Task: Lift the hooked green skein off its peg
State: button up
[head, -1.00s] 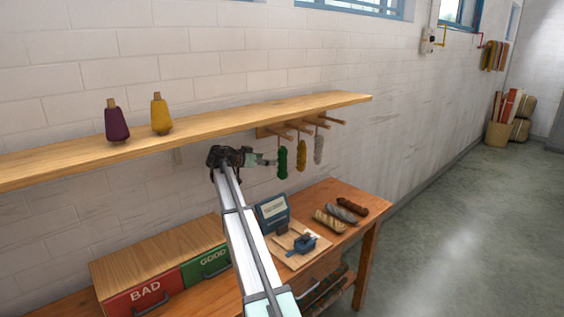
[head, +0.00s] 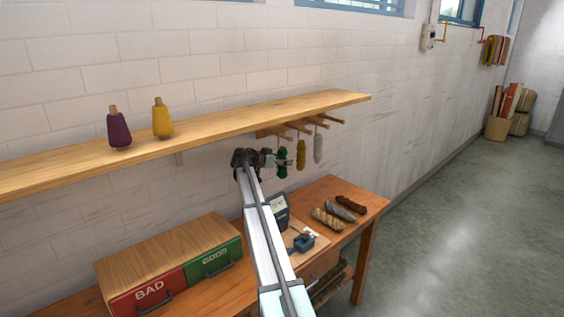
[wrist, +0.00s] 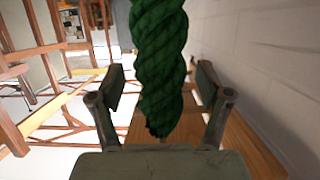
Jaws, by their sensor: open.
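The green skein (head: 282,163) hangs below the wall shelf by a thin cord from a wooden peg. In the wrist view the green skein (wrist: 160,60) fills the middle, its lower end between the two fingers. My gripper (head: 275,160) is beside the skein at its left in the head view and partly overlaps it. In the wrist view my gripper (wrist: 160,85) is open, with a finger on each side of the skein and gaps visible. The peg is not in the wrist view.
A yellow skein (head: 301,154) and a grey skein (head: 318,148) hang close to the right. The shelf (head: 215,128) runs above, carrying a purple cone (head: 119,130) and a yellow cone (head: 161,120). Below are a bench with a scale (head: 280,210), several loose skeins and BAD and GOOD drawers (head: 150,293).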

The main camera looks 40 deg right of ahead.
aim_at(278, 153)
jog(key=shift+a, duration=0.1)
jog(key=c, duration=1.2)
jog(key=shift+r, duration=0.15)
jog(key=shift+r+b, duration=0.25)
jog(key=shift+b, duration=0.1)
jog(key=shift+a+r+b, duration=0.2)
jog(key=shift+r+b, duration=0.6)
jog(key=shift+r, duration=0.45)
jog(key=s+a+b, duration=0.1)
jog(key=a+b, duration=0.3)
jog(key=a, duration=1.3)
jog(key=shift+s+a, duration=0.15)
jog(key=shift+a, duration=0.1)
jog(key=shift+r, duration=0.1)
jog(key=shift+b, duration=0.45)
jog(key=shift+a, duration=0.1)
